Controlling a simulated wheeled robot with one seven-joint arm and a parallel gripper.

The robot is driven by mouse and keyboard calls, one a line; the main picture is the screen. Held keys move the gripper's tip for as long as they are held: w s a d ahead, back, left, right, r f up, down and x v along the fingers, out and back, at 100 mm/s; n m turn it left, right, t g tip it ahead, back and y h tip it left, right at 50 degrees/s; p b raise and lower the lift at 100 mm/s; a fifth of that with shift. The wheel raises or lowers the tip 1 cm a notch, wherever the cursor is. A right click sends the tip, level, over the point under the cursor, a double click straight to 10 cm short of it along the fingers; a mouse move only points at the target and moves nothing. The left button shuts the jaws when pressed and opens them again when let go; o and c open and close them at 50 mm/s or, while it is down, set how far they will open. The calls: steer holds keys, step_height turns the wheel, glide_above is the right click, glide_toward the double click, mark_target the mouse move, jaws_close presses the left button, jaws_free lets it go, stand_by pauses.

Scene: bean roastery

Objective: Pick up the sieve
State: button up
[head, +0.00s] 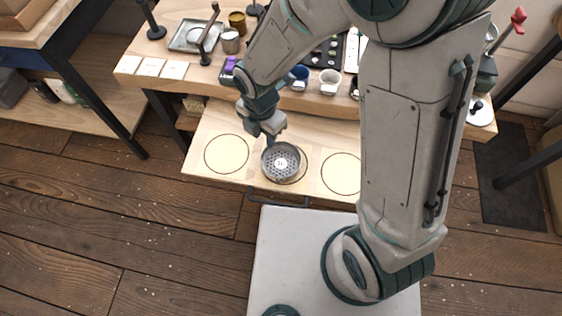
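The sieve (281,164) is a round grey metal dish with a perforated bottom. It is at the middle of the pale wooden pull-out board (226,183), over the middle one of its round marks. My gripper (271,139) points down at the sieve's far rim, slightly left of its middle. The fingertips are small and partly hidden by the wrist, so I cannot tell whether they touch the rim or how far apart they are.
Empty round marks lie left (226,154) and right (342,174) of the sieve. The worktop behind holds a metal tray (190,36), white cards (150,67), a white cup (329,81) and a dark cup (300,76). A dark handle (277,200) runs along the board's front.

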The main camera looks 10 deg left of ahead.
mark_target(266, 150)
steer(key=shift+f+b, duration=0.45)
steer(key=shift+f, duration=2.65)
steer(key=shift+c, duration=0.3)
jaws_close()
